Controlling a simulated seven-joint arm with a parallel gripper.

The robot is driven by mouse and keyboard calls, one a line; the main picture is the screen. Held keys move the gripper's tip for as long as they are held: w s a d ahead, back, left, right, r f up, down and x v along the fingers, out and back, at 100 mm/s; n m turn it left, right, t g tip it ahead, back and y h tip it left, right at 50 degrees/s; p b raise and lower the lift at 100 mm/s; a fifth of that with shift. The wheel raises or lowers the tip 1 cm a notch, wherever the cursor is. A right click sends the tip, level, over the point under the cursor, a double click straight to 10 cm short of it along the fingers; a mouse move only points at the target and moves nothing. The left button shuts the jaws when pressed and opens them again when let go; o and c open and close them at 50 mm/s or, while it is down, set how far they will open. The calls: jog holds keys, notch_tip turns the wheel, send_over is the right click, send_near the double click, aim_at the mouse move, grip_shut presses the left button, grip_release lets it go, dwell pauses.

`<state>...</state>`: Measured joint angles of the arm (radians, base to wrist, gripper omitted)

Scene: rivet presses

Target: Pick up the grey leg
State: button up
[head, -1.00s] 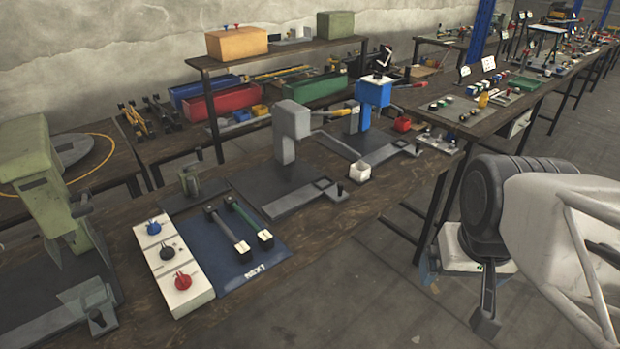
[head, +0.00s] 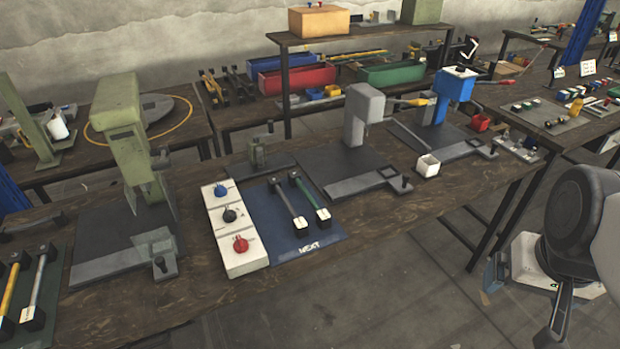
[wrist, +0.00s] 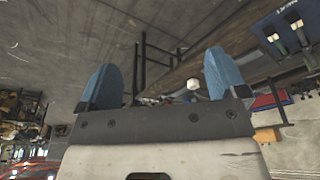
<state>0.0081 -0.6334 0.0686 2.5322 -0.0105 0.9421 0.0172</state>
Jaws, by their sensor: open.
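A grey leg (head: 287,205) with dark end blocks lies on the blue mat marked NEXT (head: 318,239), beside a green leg (head: 311,196). Another grey leg (head: 39,284) lies next to a yellow leg (head: 12,287) on a dark mat at the lower left edge. My gripper (wrist: 158,59) shows two blue fingers spread wide apart, with nothing between them. It is well away from the legs.
A white control box with knobs (head: 231,228) stands left of the blue mat. A green press (head: 128,140), a grey press (head: 362,112) and a blue press (head: 452,90) stand along the bench. Open floor lies in front.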

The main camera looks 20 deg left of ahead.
jog(key=c, duration=0.8)
jog(key=shift+w, duration=0.1)
